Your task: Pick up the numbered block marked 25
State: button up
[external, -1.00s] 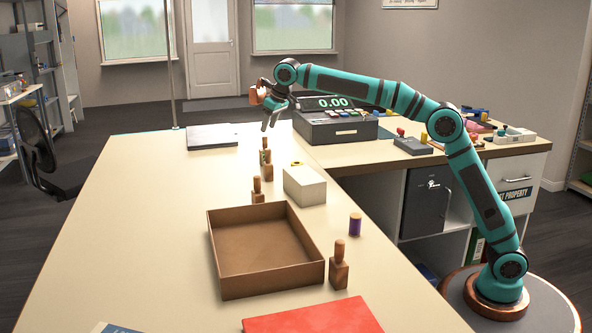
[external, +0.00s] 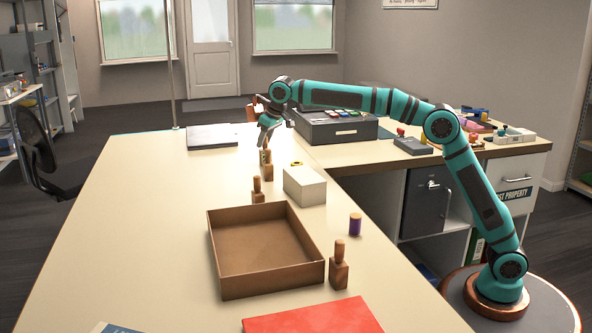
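Several small wooden blocks with upright handles stand on the cream counter: one near the front (external: 339,270), one in the middle (external: 257,191) and one farther back (external: 268,168). No number can be read on any of them, so I cannot tell which is marked 25. My gripper (external: 264,147) points down at the far end of this row, at or just above the farthest block, which is mostly hidden by the fingers. The fingers are too small here to tell whether they are open or shut, or touching it.
An open brown tray (external: 222,283) lies in the counter's middle. Beside the row are a pale box (external: 305,188) and a purple cylinder (external: 355,225). A red folder (external: 315,318) is in front. A grey cash register (external: 336,129) stands right of my gripper. The counter's left side is clear.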

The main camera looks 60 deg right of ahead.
grip_shut()
jog(key=shift+r, duration=0.1)
